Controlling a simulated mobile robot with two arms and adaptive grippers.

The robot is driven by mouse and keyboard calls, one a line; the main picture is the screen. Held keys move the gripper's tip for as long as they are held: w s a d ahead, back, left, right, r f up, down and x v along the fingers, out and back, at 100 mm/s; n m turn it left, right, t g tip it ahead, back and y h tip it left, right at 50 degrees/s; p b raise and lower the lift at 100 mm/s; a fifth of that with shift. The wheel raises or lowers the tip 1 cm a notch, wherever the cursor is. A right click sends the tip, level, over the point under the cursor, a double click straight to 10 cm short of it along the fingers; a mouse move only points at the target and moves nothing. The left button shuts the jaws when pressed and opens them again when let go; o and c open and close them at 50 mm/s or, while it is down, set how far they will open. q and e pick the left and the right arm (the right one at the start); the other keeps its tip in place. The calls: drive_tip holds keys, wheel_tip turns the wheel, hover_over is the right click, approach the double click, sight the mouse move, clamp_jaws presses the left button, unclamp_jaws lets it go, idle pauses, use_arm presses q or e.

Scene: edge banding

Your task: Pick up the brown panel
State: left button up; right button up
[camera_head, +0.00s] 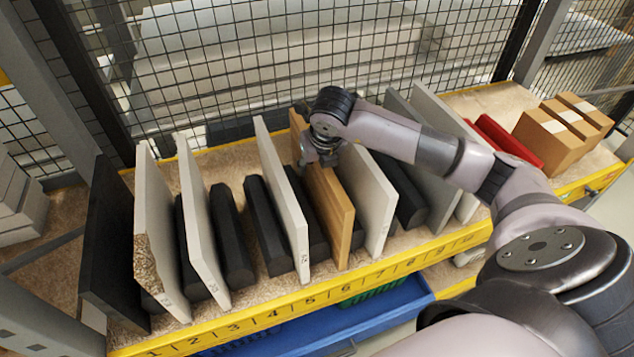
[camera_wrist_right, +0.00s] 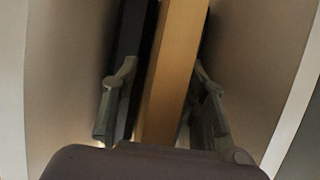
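The brown panel (camera_head: 333,212) stands upright in the shelf rack, near slots 6 and 7, between pale panels. It also shows in the right wrist view (camera_wrist_right: 176,70), running up the middle. My right gripper (camera_head: 320,160) is at the panel's top edge, toward its back half. In the right wrist view the gripper (camera_wrist_right: 160,105) is open, with one finger on each side of the panel. Gaps show beside the fingers, and a dark divider lies between the left finger and the panel. The gripper hides part of the panel's top. My left gripper is not in view.
A pale panel (camera_head: 283,195) stands to the left and another (camera_head: 373,205) close to the right. Black dividers (camera_head: 230,235) separate the slots. A wire mesh (camera_head: 300,60) closes the back. Cardboard boxes (camera_head: 548,140) and red items (camera_head: 508,143) sit on the right.

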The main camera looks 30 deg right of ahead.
drive_tip(key=shift+w+f, duration=0.15)
drive_tip(key=shift+f, duration=0.35)
clamp_jaws()
idle(0.7)
drive_tip(key=shift+w+r, duration=0.15)
drive_tip(key=shift+r, duration=0.05)
